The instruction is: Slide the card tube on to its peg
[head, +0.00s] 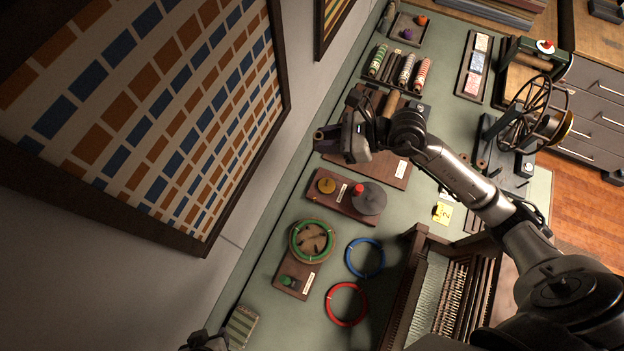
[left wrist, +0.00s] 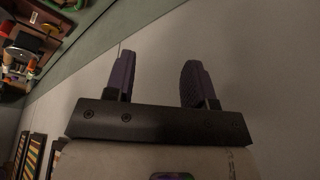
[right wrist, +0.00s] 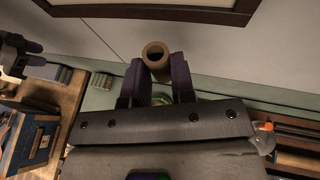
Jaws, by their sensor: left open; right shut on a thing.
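My right gripper (head: 328,137) is over the wall side of the table, shut on a brown card tube. In the right wrist view the tube (right wrist: 156,52) sits between the fingertips, its open end showing. A brown board (head: 385,172) with a white label lies partly under my right gripper. A tan tube (head: 391,103) shows near the board's far end, partly behind my arm. I cannot make out a free peg; the gripper and arm hide part of the board. My left gripper (left wrist: 158,78) is open and empty; only a little of it shows at the head view's bottom left edge.
Nearer me are a board with a yellow disc and grey wheel (head: 368,198), a round holder with a green ring (head: 312,240), a blue ring (head: 365,258) and a red ring (head: 346,304). A loom-like rack (head: 405,300) stands at the front. A framed textile (head: 190,95) hangs on the left wall.

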